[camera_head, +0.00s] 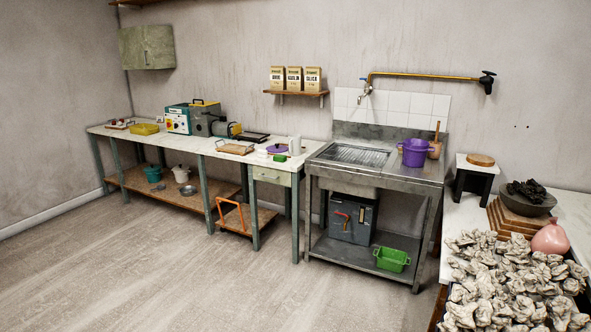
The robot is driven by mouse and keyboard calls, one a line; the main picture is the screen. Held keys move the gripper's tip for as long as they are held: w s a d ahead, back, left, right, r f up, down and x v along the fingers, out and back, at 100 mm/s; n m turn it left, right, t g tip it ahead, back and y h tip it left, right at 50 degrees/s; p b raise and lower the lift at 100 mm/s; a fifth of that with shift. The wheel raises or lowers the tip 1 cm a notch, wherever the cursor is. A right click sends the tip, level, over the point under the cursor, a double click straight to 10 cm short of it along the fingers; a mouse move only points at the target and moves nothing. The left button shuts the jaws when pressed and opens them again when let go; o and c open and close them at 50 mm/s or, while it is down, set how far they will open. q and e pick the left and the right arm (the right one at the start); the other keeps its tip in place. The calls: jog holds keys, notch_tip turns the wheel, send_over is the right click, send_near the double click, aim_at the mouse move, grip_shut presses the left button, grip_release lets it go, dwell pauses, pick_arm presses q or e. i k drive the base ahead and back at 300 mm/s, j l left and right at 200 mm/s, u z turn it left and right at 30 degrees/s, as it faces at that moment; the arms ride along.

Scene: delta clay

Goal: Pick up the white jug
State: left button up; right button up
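A small white jug (295,145) stands upright near the right end of the long workbench, close to the back wall. It is just left of the metal sink unit. A purple-lidded pan (277,149) and a small green item (280,158) lie in front and to the left of it. The jug is small in the view, so its handle is hard to make out. Neither of my grippers shows in the head view.
The workbench (262,161) runs along the back wall. The sink unit (400,171) holds a purple pot (414,152). A table at right carries crumpled pale lumps (510,275). An orange frame (231,215) stands by the bench's lower shelf. The floor in front is clear.

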aim_at(294, 140)
jog(key=i+j+u, duration=0.3)
jog(key=i, duration=0.95)
jog(key=i+u, duration=0.25)
jog(key=i, duration=1.05)
jog(key=i+z, duration=0.1)
jog(key=i, duration=0.4)
jog(key=i+j+z, duration=0.1)
jog(key=i, duration=0.35)
jog(key=i+j+z, duration=0.1)
jog(key=i, duration=0.4)
jog(key=i+j+z, duration=0.15)
jog(key=i, duration=0.3)
jog(key=i+j+z, duration=0.15)
jog(key=i, duration=0.25)
jog(key=i+j+z, duration=0.15)
jog(key=i, duration=0.25)
jog(key=i+j+z, duration=0.15)
jog(key=i, duration=0.25)
